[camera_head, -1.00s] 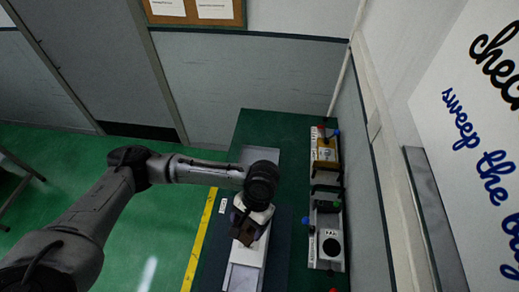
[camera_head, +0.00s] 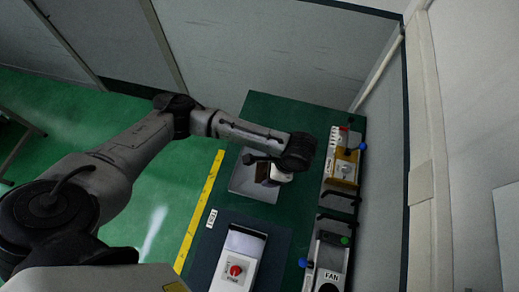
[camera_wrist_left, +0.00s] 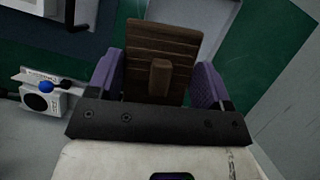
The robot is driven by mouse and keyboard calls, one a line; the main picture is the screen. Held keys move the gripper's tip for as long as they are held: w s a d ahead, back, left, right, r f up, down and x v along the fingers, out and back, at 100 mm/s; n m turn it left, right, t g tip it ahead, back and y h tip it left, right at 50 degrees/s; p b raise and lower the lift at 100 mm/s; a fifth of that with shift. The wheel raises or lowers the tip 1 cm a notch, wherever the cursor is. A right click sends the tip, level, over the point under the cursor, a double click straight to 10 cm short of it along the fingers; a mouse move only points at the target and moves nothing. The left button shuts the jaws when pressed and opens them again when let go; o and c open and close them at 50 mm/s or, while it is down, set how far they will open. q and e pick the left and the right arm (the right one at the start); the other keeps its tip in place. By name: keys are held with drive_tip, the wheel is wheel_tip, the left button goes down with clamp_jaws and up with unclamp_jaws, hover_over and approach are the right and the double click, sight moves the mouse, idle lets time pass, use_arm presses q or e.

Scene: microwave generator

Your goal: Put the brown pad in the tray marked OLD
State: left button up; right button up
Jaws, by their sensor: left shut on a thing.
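My left gripper (camera_wrist_left: 160,85) is shut on the brown pad (camera_wrist_left: 163,42), a ribbed block with a small raised grip, held between purple fingers in the wrist view. In the head view the left gripper (camera_head: 267,172) is over the grey tray (camera_head: 248,188) on the green bench top; the pad is mostly hidden by the wrist. Part of the grey tray (camera_wrist_left: 222,14) also shows behind the pad in the wrist view. I cannot read an OLD mark on it, nor tell whether the pad touches it. My right gripper is not in view.
A white machine with a red knob (camera_head: 235,270) stands on a dark mat in front of the tray. At the right are a yellow-brown fixture (camera_head: 345,168) with blue-knobbed levers and a unit marked FAN (camera_head: 330,262). The wall is close behind them.

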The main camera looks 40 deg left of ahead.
use_arm(q)
drive_tip(key=w+d+f+m+t+h+b, duration=0.1)
drive_tip(key=w+f+m+t+b, duration=0.2)
drive_tip(key=f+m, duration=0.55)
drive_tip(key=w+d+f+m+t+b, duration=0.15)
drive_tip(key=f+m+t+b, duration=0.3)
drive_tip(key=m, duration=0.65)
use_arm(e)
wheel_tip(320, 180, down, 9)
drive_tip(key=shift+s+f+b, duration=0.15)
drive_tip(key=shift+b, duration=0.15)
use_arm(q)
drive_tip(key=shift+m+g, duration=0.25)
drive_tip(key=shift+g, duration=0.1)
drive_tip(key=a+f, duration=0.2)
drive_tip(key=a, duration=0.1)
drive_tip(key=a+f, duration=0.3)
drive_tip(key=a, duration=0.1)
drive_tip(key=a+f, duration=0.2)
drive_tip(key=a, duration=0.2)
drive_tip(key=shift+s+f, duration=0.2)
drive_tip(key=shift+s, duration=0.1)
drive_tip(key=shift+a+f, duration=0.1)
drive_tip(key=shift+f, duration=1.9)
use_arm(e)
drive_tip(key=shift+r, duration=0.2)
use_arm(q)
drive_tip(key=shift+f, duration=0.15)
drive_tip(key=o, duration=0.9)
